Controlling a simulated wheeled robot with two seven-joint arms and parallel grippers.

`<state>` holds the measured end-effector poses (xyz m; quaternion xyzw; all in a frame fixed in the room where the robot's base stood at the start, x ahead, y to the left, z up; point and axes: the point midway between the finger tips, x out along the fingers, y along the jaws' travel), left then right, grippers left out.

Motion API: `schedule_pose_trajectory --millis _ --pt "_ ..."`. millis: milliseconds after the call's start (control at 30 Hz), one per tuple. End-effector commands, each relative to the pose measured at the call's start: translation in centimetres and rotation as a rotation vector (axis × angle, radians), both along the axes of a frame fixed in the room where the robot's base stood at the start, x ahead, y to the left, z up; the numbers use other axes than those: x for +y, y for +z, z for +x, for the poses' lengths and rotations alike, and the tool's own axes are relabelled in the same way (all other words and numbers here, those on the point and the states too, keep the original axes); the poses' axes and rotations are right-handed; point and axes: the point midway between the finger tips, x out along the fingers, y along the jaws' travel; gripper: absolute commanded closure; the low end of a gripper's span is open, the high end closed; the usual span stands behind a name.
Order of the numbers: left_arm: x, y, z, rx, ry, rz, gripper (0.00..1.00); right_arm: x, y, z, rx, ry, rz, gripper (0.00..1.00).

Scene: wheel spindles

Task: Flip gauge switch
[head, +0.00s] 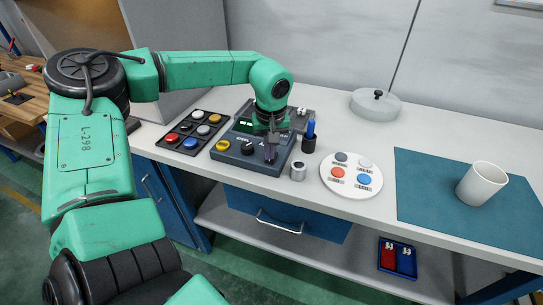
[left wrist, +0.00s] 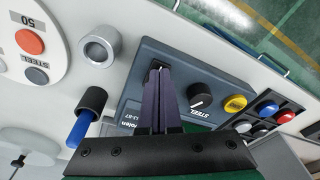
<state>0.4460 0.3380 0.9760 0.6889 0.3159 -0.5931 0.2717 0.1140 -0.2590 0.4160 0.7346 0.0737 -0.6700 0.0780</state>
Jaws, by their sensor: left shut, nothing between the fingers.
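My left gripper (head: 270,156) is shut and empty, pointing down over the right part of the gauge's panel. In the left wrist view the fingertips (left wrist: 160,72) lie by a small dark part near the panel's edge. I cannot tell whether they touch it. The fingers largely hide the switch, so its position is unclear. My right gripper is not in view.
A black tray (head: 212,119) with coloured discs is left of the gauge. Right of it are a black holder with a blue item (head: 309,143), a metal cylinder (head: 298,171) and a round white plate (head: 351,190) with discs. A white cup (head: 482,184) stands on a teal mat (head: 425,190).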

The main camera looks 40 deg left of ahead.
Motion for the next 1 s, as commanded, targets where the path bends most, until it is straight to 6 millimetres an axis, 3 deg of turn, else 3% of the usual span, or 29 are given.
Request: schedule_pose_trajectory --millis 633,1000 --pt "0.0 6.7 0.0 -0.001 -0.001 0.002 1.00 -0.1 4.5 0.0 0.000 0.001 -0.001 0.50" --pt "0.0 6.8 0.0 0.000 0.000 0.000 1.00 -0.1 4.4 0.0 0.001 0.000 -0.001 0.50"
